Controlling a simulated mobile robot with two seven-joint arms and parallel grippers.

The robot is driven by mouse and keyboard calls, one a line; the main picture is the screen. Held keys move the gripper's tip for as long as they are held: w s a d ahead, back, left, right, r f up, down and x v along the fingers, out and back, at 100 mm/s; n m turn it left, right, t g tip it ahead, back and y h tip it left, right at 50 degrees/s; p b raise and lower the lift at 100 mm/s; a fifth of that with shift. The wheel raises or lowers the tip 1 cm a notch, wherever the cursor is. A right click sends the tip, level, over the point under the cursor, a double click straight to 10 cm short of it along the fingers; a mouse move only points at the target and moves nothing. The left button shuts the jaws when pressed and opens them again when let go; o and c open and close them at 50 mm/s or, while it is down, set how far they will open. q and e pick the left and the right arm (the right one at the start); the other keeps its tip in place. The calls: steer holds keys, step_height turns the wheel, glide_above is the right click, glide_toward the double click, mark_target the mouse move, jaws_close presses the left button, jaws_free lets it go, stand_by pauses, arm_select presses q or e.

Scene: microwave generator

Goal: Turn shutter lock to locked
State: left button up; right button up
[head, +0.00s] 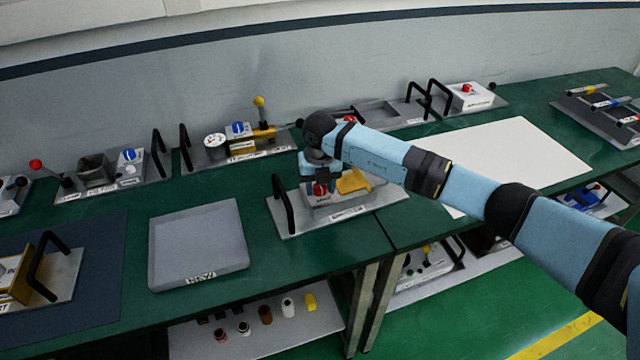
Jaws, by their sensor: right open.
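A grey metal module (362,209) with a black handle at its left end lies on the green bench near the middle of the head view. It carries a yellow part (353,182) and a red part (320,189). My right arm comes in from the right, and my right gripper (320,184) points down over this module at the red part. The gripper is open; its fingers are small and partly hidden, and I cannot tell whether they touch the red part. The label is too small to read, so I cannot confirm which part is the shutter lock. My left gripper is not in view.
A grey tray (198,244) lies left of the module. Behind stand panels with blue knobs (238,128), a round gauge (215,142) and black handles. A white sheet (510,158) covers the bench at right, beneath my arm. Small bottles stand on a lower shelf (255,335).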

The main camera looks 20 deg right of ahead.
steer(key=c, duration=0.7)
steer(key=shift+o, duration=0.2)
